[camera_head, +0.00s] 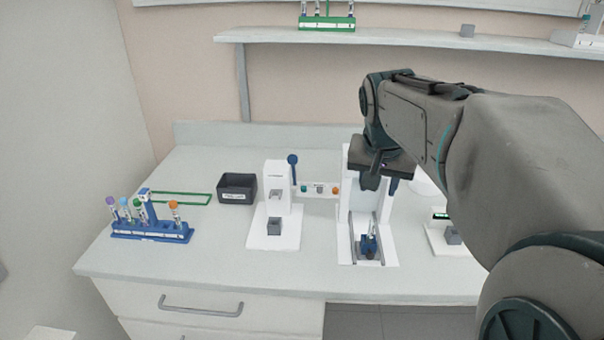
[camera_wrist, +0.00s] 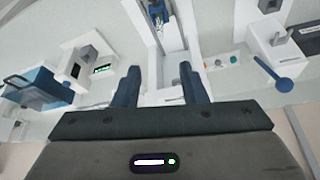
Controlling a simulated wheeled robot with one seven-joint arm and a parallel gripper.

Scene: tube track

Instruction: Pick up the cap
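Small round caps sit on a white strip on the bench between two white devices: a teal one (camera_head: 304,188), a grey one (camera_head: 319,188) and an orange one (camera_head: 335,190). The teal cap (camera_wrist: 233,60) and orange cap (camera_wrist: 206,64) also show in the wrist view, right of the fingers. Capped tubes stand in a blue rack (camera_head: 152,234) at the bench's left; one cap there is orange (camera_head: 174,204). My gripper (camera_head: 381,185) is above the right white device, to the right of the strip. In the wrist view its blue fingers (camera_wrist: 160,82) are wide apart and empty.
The right white device (camera_head: 352,215) has rails and a blue carriage (camera_head: 369,246). The left device (camera_head: 275,205) has a blue-knobbed lever (camera_head: 292,160). A black bin (camera_head: 237,188) and a green frame (camera_head: 180,198) lie further left. A shelf (camera_head: 400,39) runs above. The front left bench is clear.

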